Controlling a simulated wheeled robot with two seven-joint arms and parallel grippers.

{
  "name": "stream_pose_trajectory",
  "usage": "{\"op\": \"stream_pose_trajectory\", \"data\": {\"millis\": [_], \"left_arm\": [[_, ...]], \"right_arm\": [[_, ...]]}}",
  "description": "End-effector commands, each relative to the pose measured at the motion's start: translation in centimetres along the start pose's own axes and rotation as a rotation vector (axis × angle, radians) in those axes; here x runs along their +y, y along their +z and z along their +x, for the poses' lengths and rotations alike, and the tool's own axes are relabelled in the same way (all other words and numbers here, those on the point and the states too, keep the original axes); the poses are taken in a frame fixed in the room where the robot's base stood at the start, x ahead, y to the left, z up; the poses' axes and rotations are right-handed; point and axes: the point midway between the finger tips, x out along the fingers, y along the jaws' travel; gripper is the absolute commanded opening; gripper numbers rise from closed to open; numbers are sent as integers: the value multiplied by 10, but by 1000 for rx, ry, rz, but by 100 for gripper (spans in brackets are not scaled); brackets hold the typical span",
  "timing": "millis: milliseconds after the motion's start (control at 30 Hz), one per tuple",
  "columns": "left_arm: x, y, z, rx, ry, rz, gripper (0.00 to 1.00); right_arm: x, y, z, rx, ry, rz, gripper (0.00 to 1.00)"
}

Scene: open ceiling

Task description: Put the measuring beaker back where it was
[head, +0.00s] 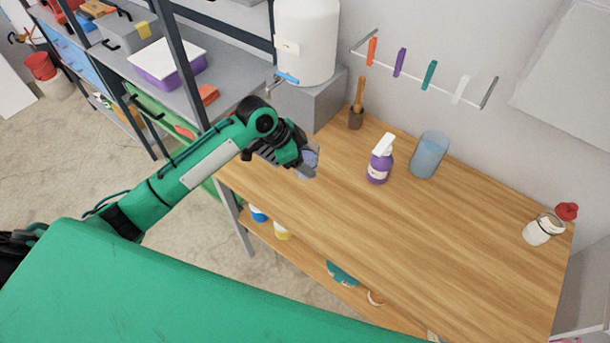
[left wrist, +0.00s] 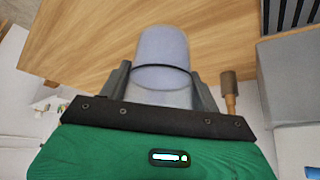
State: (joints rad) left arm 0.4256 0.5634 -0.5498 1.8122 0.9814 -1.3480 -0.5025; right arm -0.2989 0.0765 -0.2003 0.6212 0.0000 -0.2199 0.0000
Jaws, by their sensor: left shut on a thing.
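My left gripper (head: 300,168) is shut on a pale blue-lavender, see-through cylinder, which looks like the measuring beaker (head: 309,159). In the left wrist view the beaker (left wrist: 162,48) sits between the two dark fingers (left wrist: 162,85), with a dark line across its middle. In the head view the gripper and wrist hide most of it. It is at the left end of the wooden workbench (head: 440,235); I cannot tell whether it touches the top. My right gripper is not in view.
A purple spray bottle (head: 379,165) and a larger blue see-through vessel (head: 429,156) stand to the right. A jar (head: 541,229) is far right. The bench's front middle is clear.

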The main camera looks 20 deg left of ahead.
Motion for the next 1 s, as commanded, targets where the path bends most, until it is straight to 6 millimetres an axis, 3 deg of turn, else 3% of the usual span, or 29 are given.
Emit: {"op": "stream_pose_trajectory", "data": {"millis": [200, 467, 700, 1000], "left_arm": [[1, 23, 36, -1, 1, -2, 32], [1, 32, 51, 1, 0, -1, 32], [1, 49, 76, 0, 0, -2, 32], [1, 51, 79, 1, -2, 1, 32]], "right_arm": [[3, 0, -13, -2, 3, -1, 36], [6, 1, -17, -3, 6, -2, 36], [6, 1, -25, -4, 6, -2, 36], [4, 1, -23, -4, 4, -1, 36]]}}
